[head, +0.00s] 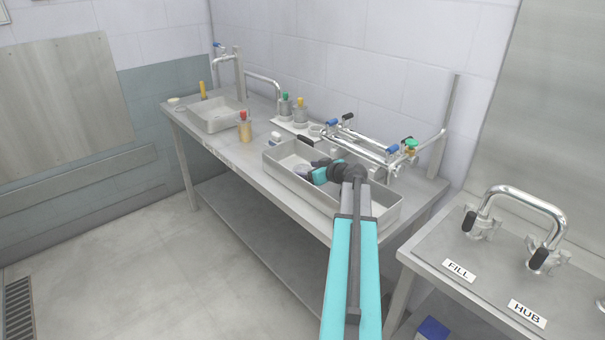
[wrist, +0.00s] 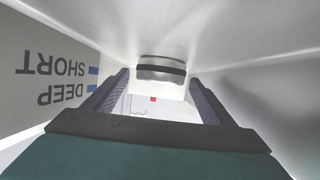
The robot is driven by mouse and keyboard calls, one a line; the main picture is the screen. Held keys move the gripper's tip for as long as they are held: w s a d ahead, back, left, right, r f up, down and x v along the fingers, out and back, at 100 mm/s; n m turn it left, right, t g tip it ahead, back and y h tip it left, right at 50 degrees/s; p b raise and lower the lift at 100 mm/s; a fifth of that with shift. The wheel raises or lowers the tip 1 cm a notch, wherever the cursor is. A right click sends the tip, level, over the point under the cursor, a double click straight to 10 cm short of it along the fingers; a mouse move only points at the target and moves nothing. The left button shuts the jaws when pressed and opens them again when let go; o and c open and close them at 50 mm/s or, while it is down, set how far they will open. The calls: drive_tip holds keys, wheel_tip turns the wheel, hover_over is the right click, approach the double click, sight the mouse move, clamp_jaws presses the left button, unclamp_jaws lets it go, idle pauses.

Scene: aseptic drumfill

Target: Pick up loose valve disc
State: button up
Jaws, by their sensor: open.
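A round grey metal piece with a dark band, which looks like the valve disc (wrist: 160,66), shows straight ahead in the wrist view, beyond or between the fingertips. My gripper (wrist: 158,82) is open, with one finger on each side of its line. I cannot tell whether the fingers touch it. In the head view my gripper (head: 304,172) reaches down into the left part of a grey tray (head: 283,176) on the bench. A small pale rounded thing shows at its tip there, partly hidden by the gripper.
The tray walls stand close around my gripper. Pipework with blue handles (head: 365,145) stands behind the tray. An amber bottle with a red top (head: 245,128) stands left of it.

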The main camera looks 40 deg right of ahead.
sight(306, 171)
drive_tip(key=shift+c, duration=0.3)
drive_tip(key=c, duration=1.4)
drive_tip(key=shift+r, duration=0.1)
wheel_tip(306, 171, up, 10)
drive_tip(key=b, duration=0.1)
drive_tip(key=shift+b, duration=0.35)
